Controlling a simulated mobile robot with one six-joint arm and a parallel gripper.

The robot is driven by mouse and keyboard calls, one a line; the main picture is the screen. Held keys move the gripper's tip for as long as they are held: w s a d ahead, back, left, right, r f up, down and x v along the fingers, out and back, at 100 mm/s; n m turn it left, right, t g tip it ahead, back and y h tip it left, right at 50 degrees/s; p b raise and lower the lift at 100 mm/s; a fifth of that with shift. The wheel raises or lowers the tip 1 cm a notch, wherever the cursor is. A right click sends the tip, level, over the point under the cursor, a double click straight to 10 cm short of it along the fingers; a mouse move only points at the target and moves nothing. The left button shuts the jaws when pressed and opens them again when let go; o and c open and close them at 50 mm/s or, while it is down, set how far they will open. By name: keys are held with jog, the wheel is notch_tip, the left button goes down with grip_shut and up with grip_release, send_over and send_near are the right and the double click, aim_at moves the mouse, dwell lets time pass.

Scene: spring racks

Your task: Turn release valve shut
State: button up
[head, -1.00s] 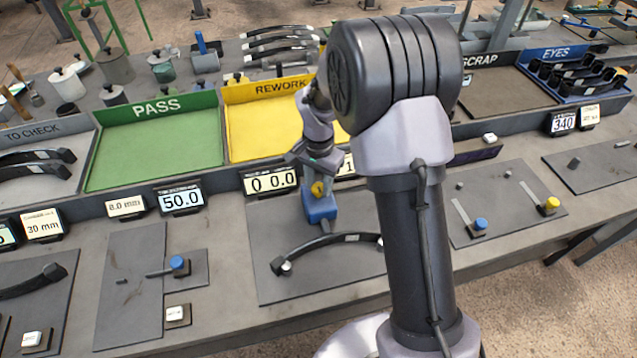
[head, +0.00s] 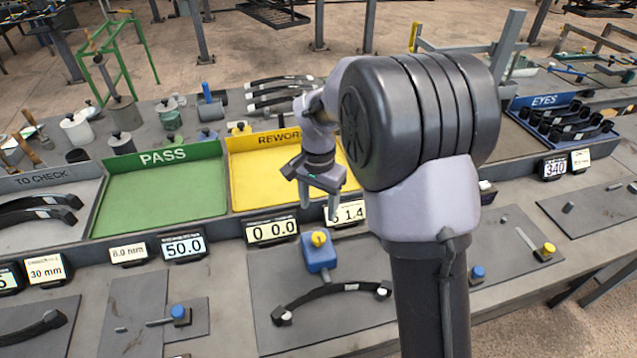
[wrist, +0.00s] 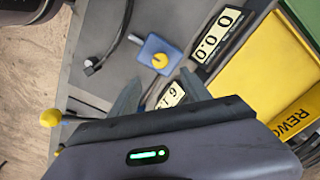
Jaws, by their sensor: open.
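A blue block with a yellow knob (head: 319,238) on top, which looks like the release valve, stands on a grey plate behind a curved black spring. The valve also shows in the wrist view (wrist: 160,61), with the knob facing the camera. Whether the knob is turned open or shut I cannot tell. My gripper (head: 319,206) is open and empty, raised above and behind the knob, apart from it. In the wrist view its two fingers (wrist: 156,92) point towards the valve with a gap between them.
Displays reading "0 0.0" (head: 271,230) and one partly hidden (head: 346,213) stand behind the valve. The yellow REWORK tray (head: 255,180) and green PASS tray (head: 160,195) lie farther back. The curved black spring (head: 330,292) lies in front of the valve.

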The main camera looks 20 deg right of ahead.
notch_tip(320, 180, up, 6)
jog(key=p, duration=0.1)
dwell(0.4)
